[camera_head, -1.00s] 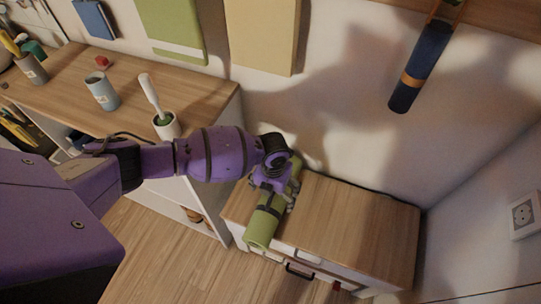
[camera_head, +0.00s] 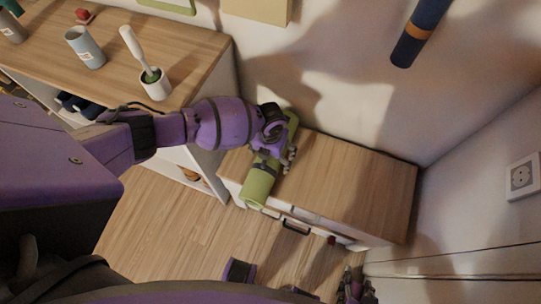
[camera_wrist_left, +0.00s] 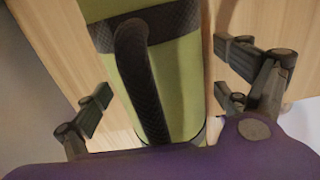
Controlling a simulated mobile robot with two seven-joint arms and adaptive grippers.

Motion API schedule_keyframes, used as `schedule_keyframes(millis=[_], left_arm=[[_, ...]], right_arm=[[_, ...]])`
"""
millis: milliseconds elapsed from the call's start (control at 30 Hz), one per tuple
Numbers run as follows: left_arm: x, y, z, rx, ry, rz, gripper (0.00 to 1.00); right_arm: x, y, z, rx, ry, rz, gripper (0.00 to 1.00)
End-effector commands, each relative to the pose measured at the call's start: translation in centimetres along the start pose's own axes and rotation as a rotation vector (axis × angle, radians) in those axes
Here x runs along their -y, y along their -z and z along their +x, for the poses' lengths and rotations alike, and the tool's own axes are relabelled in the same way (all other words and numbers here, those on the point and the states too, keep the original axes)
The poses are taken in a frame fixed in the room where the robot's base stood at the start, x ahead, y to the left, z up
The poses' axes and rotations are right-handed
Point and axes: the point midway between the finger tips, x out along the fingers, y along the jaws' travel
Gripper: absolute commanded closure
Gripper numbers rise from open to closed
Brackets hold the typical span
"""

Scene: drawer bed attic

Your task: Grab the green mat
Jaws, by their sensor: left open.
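The green mat (camera_head: 257,188) is rolled up and lies on the low wooden cabinet at its left end, with a dark strap around it. My left gripper (camera_head: 277,157) is over the mat and hides part of it. In the left wrist view, the mat (camera_wrist_left: 178,88) and its dark carrying strap (camera_wrist_left: 132,60) run between the spread fingers of my left gripper (camera_wrist_left: 165,88). The fingers are open, one on each side, with visible gaps to the mat. My right gripper (camera_head: 357,290) shows partly at the bottom edge, small and dark.
The low cabinet (camera_head: 350,190) has a clear top to the right of the mat and a dark drawer handle (camera_head: 295,226). A taller shelf (camera_head: 185,50) at left holds a cup (camera_head: 86,48) and a brush in a white holder (camera_head: 154,84). A blue roll (camera_head: 420,35) hangs on the wall.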

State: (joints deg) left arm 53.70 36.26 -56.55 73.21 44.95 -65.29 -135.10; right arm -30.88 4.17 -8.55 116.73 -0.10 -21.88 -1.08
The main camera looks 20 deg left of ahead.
Motion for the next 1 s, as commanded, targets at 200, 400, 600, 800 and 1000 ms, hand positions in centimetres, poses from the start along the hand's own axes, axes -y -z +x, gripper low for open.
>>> schedule_keyframes(millis=[200,400,600,800,1000], left_arm=[[0.0,0.0,0.0,0.000,0.000,-0.001,0.26],[0.0,0.0,0.0,0.000,0.000,-0.001,0.52],[0.0,0.0,-0.1,0.000,0.001,-0.001,0.69],[0.0,0.0,-0.2,0.001,0.001,-0.001,0.69],[0.0,-0.2,-1.9,0.003,0.001,0.000,0.69]], right_arm=[[0.0,0.1,0.0,-0.001,0.000,0.000,0.60],[0.0,-0.1,0.0,0.001,0.000,0.000,0.60],[0.0,-0.3,-0.1,0.005,-0.001,0.000,0.60],[-0.1,-0.6,-0.2,0.011,-0.002,0.001,0.60],[-0.1,-0.3,-0.4,0.008,-0.002,0.002,0.60]])
